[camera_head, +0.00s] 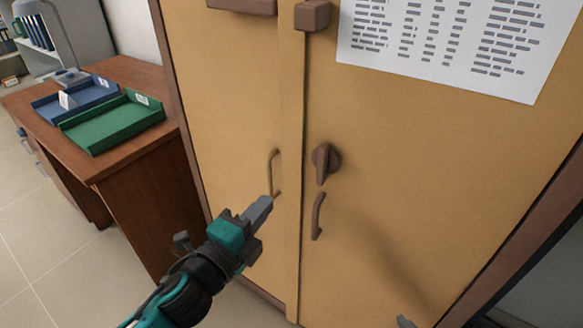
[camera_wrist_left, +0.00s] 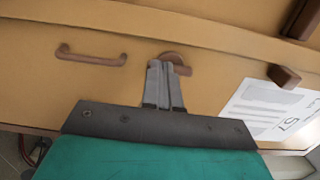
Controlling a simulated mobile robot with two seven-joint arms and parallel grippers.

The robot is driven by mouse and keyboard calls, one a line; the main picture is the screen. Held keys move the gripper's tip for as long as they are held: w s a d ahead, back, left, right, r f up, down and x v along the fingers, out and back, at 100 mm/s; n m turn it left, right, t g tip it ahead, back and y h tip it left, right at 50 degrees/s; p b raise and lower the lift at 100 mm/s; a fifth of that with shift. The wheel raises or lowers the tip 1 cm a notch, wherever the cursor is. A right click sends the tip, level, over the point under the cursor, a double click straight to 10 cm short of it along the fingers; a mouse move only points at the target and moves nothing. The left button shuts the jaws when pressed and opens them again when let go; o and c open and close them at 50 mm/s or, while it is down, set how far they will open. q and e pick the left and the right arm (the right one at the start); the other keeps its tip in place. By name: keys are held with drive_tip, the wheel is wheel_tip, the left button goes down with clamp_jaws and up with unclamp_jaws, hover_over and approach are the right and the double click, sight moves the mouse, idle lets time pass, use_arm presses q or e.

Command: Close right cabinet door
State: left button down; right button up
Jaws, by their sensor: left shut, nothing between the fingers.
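The right cabinet door (camera_head: 400,190) is a tan panel with a brown rotary knob (camera_head: 325,162) and a brown pull handle (camera_head: 318,216). It looks flush or nearly flush with the centre strip (camera_head: 291,150); a small gap cannot be ruled out. My left gripper (camera_head: 262,207) is shut and empty, in front of the left door near its handle (camera_head: 273,174). In the left wrist view its fingers (camera_wrist_left: 165,85) partly cover the knob (camera_wrist_left: 178,61), and the right door's handle (camera_wrist_left: 90,54) shows to the left. Contact cannot be told. A grey tip of my right gripper (camera_head: 404,321) shows at the bottom edge.
A printed sheet (camera_head: 445,40) is on the right door. A wooden desk (camera_head: 140,165) with a green tray (camera_head: 112,122) and a blue tray (camera_head: 75,98) stands left. Tiled floor (camera_head: 60,255) is open in front of the desk.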

sight(299, 164)
use_arm(q)
drive_tip(key=x, duration=1.1)
drive_tip(key=shift+w+d, duration=0.1)
drive_tip(key=shift+w, duration=0.2)
